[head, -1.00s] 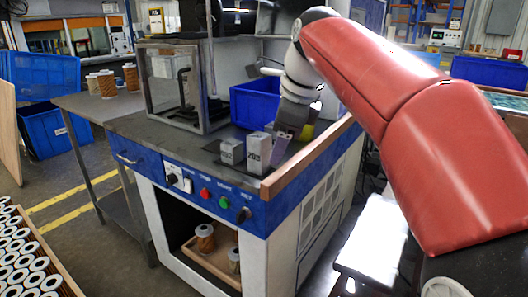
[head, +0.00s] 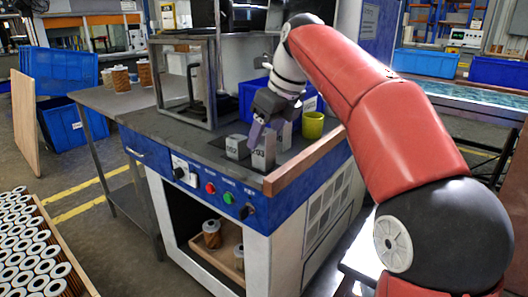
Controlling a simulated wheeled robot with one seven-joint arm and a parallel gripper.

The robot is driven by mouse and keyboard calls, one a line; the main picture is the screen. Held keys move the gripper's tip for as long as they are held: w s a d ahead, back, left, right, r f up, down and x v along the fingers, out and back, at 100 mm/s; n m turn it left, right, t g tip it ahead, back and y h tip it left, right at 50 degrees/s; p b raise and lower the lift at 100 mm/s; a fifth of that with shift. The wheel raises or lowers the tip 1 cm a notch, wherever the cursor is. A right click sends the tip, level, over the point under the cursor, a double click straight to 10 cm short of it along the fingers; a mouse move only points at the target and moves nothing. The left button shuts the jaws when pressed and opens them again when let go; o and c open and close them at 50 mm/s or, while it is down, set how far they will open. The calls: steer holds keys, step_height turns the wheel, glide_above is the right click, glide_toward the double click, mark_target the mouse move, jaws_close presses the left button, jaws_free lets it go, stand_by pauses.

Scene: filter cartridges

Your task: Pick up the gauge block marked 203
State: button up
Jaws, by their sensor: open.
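The gauge block marked 203 (head: 263,154) is a grey upright block on the dark worktop, near the front edge of the bench. A shorter grey block (head: 237,148) stands just to its left; its marking looks like 202. Another grey block (head: 286,134) shows behind and to the right. My gripper (head: 254,138) is open and points down at the 203 block. A purple finger shows at the block's upper left and covers part of its top. The other finger is not clear, and I cannot tell whether the gripper touches the block.
A yellow-green cup (head: 313,125) stands right of the blocks. A blue bin (head: 253,97) is behind my gripper, and a clear-sided case (head: 185,85) stands at the left. A wooden rail (head: 306,165) edges the bench's right side. Filter cartridges (head: 121,78) stand on the side table.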

mark_target(261, 144)
steer(key=x, duration=0.4)
steer(key=shift+s+b, duration=0.3)
steer(key=shift+b, duration=0.05)
steer(key=c, duration=1.3)
steer(key=shift+c, duration=0.2)
steer(key=shift+r, duration=0.2)
